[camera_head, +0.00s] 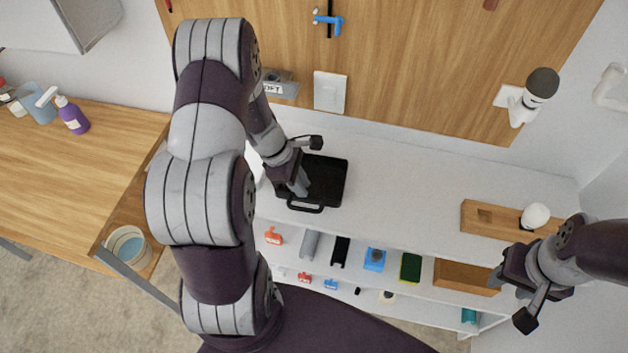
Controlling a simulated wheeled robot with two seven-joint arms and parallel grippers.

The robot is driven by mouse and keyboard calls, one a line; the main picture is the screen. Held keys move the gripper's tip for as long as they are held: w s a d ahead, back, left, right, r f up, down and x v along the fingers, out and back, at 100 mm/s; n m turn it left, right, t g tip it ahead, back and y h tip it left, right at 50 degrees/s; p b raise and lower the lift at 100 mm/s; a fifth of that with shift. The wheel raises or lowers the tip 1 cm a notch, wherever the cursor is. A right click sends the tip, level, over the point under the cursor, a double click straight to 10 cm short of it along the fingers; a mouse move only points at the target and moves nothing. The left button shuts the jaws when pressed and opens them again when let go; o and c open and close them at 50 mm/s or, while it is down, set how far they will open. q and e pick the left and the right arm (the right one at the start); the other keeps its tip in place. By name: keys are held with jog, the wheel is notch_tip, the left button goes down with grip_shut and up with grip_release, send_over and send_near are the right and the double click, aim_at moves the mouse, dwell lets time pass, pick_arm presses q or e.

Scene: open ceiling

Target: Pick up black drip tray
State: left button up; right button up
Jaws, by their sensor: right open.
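The black drip tray (328,178) lies on the white top shelf, left of its middle. It has a raised rim and a loop handle (305,207) at its front edge. My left gripper (299,187) points down over the left part of the tray, with its fingertips at or just above the tray's floor. The wrist and arm hide the tray's left side, and I cannot tell whether the fingers touch it or how far apart they are. My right gripper (497,283) is open and empty at the right, in front of the shelf unit.
A wooden block (477,215) with a white bulb-like thing (535,216) sits on the top shelf's right. Lower shelves hold a blue item (375,259), a green-and-yellow sponge (411,267) and a wooden tray (465,276). The top shelf's middle (410,190) is clear. A wooden table (60,170) stands left.

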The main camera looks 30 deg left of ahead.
pick_arm(q)
jog(key=p+x, duration=0.1)
jog(key=x, duration=0.3)
jog(key=shift+s+f, duration=0.1)
jog(key=shift+f, duration=0.4)
jog(key=shift+d, duration=0.1)
jog(key=c, duration=0.3)
grip_shut()
